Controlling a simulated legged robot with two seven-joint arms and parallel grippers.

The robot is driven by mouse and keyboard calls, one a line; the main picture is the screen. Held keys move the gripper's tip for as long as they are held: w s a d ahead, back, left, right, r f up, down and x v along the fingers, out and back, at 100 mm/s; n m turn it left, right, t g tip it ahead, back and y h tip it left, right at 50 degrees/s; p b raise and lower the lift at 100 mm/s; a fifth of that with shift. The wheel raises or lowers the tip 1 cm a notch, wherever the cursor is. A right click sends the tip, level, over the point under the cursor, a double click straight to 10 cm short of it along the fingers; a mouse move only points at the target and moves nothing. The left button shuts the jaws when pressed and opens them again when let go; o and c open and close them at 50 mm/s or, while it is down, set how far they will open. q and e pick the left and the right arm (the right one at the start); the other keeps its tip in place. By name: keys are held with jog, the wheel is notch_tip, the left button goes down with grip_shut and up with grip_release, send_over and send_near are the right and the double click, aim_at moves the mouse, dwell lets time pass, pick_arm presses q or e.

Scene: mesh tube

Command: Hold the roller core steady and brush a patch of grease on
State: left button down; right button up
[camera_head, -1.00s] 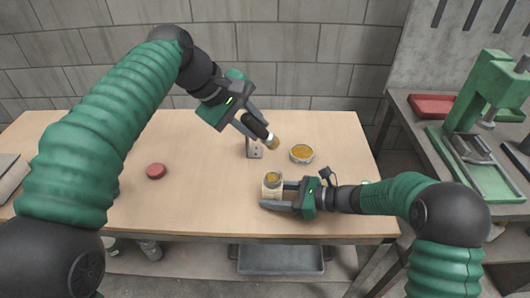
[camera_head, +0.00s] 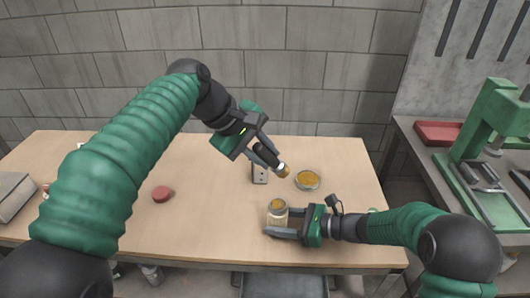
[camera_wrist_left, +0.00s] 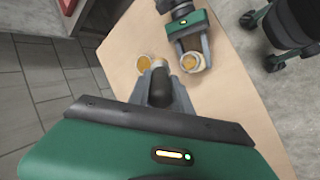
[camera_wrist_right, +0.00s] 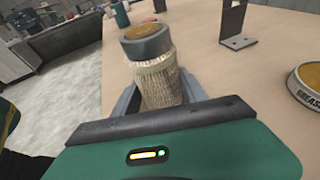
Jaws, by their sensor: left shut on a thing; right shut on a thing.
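The roller core (camera_head: 277,216) is a pale, woven-looking tube with a grey collar and an amber top. It stands roughly upright near the table's front right, between the fingers of my right gripper (camera_head: 288,224). In the right wrist view the core (camera_wrist_right: 160,80) fills the space between the fingers. My left gripper (camera_head: 259,150) is shut on the brush (camera_head: 268,157), which has a black handle and an amber tip pointing down and right. The tip hangs above the table, behind the core and apart from it. The grease dish (camera_head: 307,180), with amber grease, stands right of the tip.
A red disc (camera_head: 161,194) lies on the left of the wooden table (camera_head: 205,215). A side bench with a green press (camera_head: 490,130) and red tray (camera_head: 438,133) is at right.

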pick_arm(q)
jog(key=shift+f, duration=3.55)
jog(key=shift+s, duration=2.7)
jog(key=shift+w+r, duration=0.9)
jog(key=shift+r, duration=0.4)
jog(key=shift+w+r, duration=0.85)
jog(key=shift+r, duration=0.45)
jog(key=shift+w+r, duration=0.9)
jog(key=shift+r, duration=0.4)
pick_arm(e)
jog(key=o, duration=1.1)
